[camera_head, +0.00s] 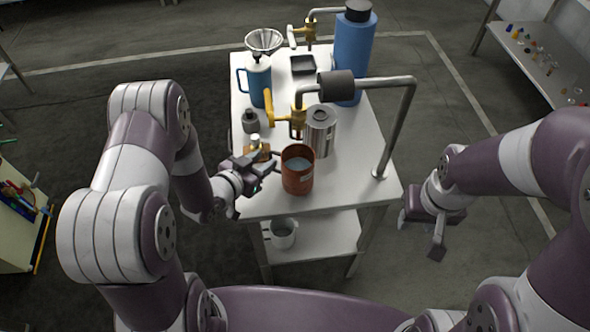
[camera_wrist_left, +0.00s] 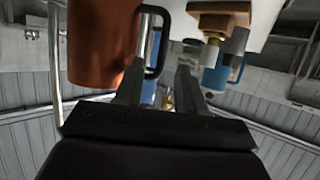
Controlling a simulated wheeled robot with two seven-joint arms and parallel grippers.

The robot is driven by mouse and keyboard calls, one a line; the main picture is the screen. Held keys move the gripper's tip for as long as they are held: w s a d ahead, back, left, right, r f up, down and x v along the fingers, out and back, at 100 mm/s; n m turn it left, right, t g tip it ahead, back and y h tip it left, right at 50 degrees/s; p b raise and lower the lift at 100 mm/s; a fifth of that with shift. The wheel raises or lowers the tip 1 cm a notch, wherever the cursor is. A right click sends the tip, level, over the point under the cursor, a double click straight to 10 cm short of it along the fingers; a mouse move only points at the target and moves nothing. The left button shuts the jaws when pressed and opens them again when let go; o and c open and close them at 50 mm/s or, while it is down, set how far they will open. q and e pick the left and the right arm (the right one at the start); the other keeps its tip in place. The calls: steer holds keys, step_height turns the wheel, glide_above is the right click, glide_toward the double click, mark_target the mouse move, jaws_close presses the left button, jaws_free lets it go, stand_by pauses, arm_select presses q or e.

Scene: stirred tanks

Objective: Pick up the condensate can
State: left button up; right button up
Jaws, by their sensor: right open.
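A copper-brown can (camera_head: 298,176) with a dark side handle stands upright near the front edge of the white table, with liquid visible inside. It also shows in the left wrist view (camera_wrist_left: 98,45), its black handle (camera_wrist_left: 156,45) facing the fingers. No label names it as the condensate can. My left gripper (camera_head: 268,168) is at the can's left side, by the handle. Its fingers (camera_wrist_left: 158,85) are apart, with the handle in line with the gap; I see no grip on it. My right gripper (camera_head: 430,232) is open and empty, right of the table.
A steel can (camera_head: 320,132) stands close behind, near a brass tap (camera_head: 290,114). A bent pipe (camera_head: 402,120) rises at the right. A blue jug (camera_head: 258,80), blue cylinder (camera_head: 353,50) and grey bottle (camera_head: 250,121) stand farther back. A grey mug (camera_head: 282,233) is on the lower shelf.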

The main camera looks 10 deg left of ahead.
arm_select(q)
steer(key=shift+x, duration=1.05)
steer(key=shift+w+d+f, duration=0.2)
steer(key=shift+w+d, duration=0.05)
steer(key=shift+w, duration=0.15)
steer(key=shift+s+a+r, duration=0.1)
steer(key=shift+s+a, duration=0.1)
steer(key=shift+s, duration=0.05)
jaws_close()
